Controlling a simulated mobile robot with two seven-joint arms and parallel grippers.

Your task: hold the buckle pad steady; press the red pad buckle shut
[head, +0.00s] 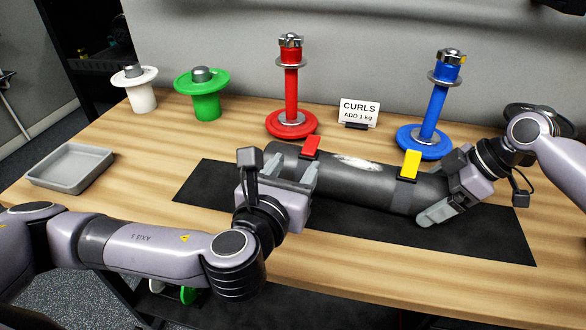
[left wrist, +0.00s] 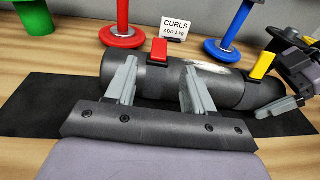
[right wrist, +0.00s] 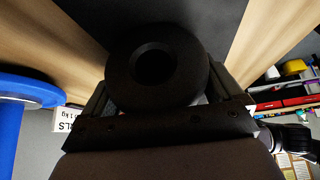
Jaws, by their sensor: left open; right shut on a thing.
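The buckle pad (head: 345,181) is a dark grey roll lying across the black mat. The red pad buckle (head: 311,146) stands raised on its left part and also shows in the left wrist view (left wrist: 159,50). A yellow buckle (head: 410,164) stands on its right part. My left gripper (head: 287,168) is open at the near side of the pad's left part, its fingertips (left wrist: 163,78) below and either side of the red buckle. Whether they touch the pad is unclear. My right gripper (head: 445,187) is shut on the pad's right end, whose round hollow face (right wrist: 153,65) fills the right wrist view.
A red stand (head: 291,125), a blue stand (head: 425,143) and a "CURLS ADD 1 kg" sign (head: 359,112) stand behind the pad. Green (head: 206,106) and white (head: 141,98) weights and a grey tray (head: 71,166) are at left. The black mat (head: 470,233) is clear in front.

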